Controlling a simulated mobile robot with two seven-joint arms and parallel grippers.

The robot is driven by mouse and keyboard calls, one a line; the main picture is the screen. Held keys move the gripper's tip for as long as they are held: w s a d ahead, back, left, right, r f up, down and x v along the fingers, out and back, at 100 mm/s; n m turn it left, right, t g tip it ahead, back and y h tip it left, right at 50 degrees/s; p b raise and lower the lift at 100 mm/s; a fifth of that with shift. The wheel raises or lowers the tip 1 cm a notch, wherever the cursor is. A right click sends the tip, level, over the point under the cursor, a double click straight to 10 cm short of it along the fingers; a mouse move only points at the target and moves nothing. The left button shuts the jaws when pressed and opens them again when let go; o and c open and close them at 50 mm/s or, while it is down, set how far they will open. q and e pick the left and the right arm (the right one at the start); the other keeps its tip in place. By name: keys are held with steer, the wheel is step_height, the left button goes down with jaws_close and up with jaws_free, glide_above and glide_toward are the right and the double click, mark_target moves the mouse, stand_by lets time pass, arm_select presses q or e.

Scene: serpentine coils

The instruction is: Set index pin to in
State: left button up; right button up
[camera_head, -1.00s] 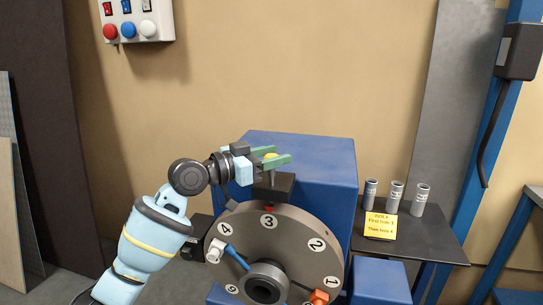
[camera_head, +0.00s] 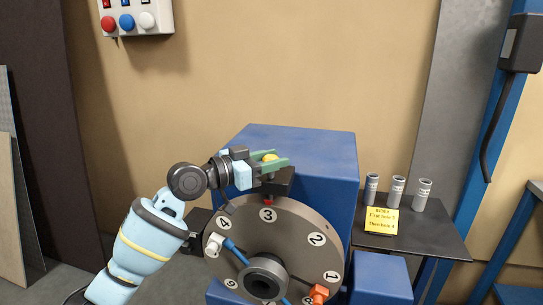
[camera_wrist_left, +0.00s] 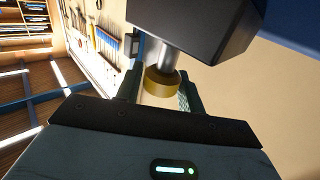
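The index pin has a yellow knob (camera_head: 270,157) on a metal shaft above a dark block (camera_head: 280,184) at the top of the round grey dial plate (camera_head: 305,222). My left gripper (camera_head: 273,163) has its green fingers on both sides of the knob and appears closed on it, just above the block. In the left wrist view the yellow knob (camera_wrist_left: 161,84) sits between the fingers, with a short shaft length running into the dark block (camera_wrist_left: 205,25). A red mark shows below the block, above number 3. My right gripper is not in view.
A blue housing (camera_head: 325,160) stands behind the dial. An orange piece (camera_head: 319,293) sits near number 1, and a blue-handled part lies across the dial. A yellow note (camera_head: 381,221) and grey cylinders (camera_head: 397,190) stand on a dark side table (camera_head: 435,240).

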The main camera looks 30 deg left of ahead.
arm_select(q)
steer(key=o, duration=0.3)
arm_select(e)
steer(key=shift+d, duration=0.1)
arm_select(q)
steer(key=b+v, duration=0.1)
steer(key=v, duration=0.7)
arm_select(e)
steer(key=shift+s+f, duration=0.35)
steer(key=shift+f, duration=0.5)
arm_select(q)
steer(key=shift+d, duration=0.1)
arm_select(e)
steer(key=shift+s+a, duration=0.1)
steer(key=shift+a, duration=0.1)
